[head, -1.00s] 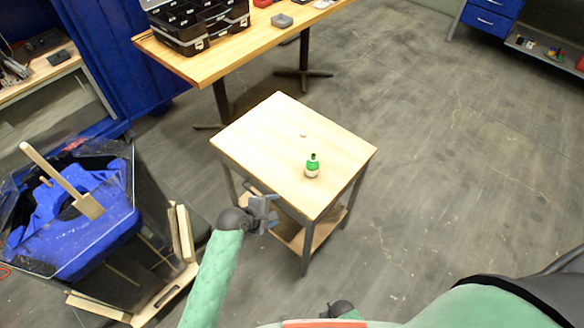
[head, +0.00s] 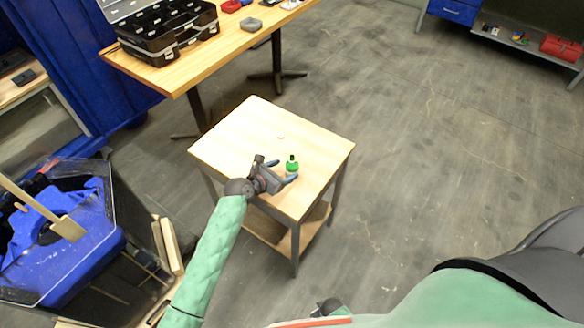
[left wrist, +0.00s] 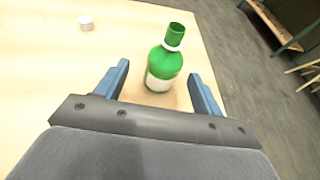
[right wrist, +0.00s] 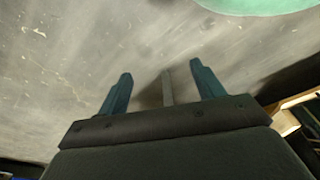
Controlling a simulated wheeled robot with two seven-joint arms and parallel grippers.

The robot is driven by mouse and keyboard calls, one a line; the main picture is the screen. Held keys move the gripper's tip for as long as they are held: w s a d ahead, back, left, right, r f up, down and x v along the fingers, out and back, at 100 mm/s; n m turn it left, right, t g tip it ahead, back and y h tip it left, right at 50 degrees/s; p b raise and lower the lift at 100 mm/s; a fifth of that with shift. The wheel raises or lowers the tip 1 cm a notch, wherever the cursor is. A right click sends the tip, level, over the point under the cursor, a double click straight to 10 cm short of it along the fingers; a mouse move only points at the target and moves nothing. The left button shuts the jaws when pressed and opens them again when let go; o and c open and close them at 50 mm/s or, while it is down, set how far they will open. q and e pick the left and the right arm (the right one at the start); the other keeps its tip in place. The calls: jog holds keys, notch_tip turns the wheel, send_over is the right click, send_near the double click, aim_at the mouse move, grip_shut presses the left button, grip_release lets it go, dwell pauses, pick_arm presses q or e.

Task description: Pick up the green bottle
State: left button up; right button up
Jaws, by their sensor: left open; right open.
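The green bottle (head: 292,164) stands upright on the small wooden table (head: 240,135), near its front right part. In the left wrist view the bottle (left wrist: 165,62) has a green cap and a white label. My left gripper (head: 280,174) is open at the table, just left of and in front of the bottle. In the left wrist view its two blue fingers (left wrist: 158,88) are apart, with the bottle between and a little beyond the tips. My right gripper (right wrist: 160,85) is open and empty above the grey floor.
A small white cylinder (left wrist: 86,23) lies on the same table, farther back. A longer wooden table (head: 225,45) with a black toolbox (head: 170,35) stands behind. A blue-lined bin (head: 60,240) with a wooden paddle is at the left. Floor at the right is free.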

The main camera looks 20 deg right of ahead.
aim_at(296, 166)
pick_arm(q)
jog(key=shift+x, duration=0.85)
jog(key=shift+d+f+p, duration=0.15)
jog(key=shift+d+p, duration=0.05)
jog(key=shift+p, duration=0.15)
jog(key=shift+f+p+x, duration=0.25)
jog(key=shift+p+x, duration=0.5)
jog(key=shift+x, duration=1.6)
jog(key=shift+s, duration=0.2)
jog(key=c, duration=1.1)
pick_arm(e)
jog(key=s+d+f, duration=0.2)
jog(key=d+f, duration=0.1)
jog(key=f, duration=0.1)
jog(key=shift+s+f, duration=0.35)
pick_arm(q)
jog(key=shift+r, duration=0.1)
pick_arm(e)
jog(key=shift+r, duration=0.1)
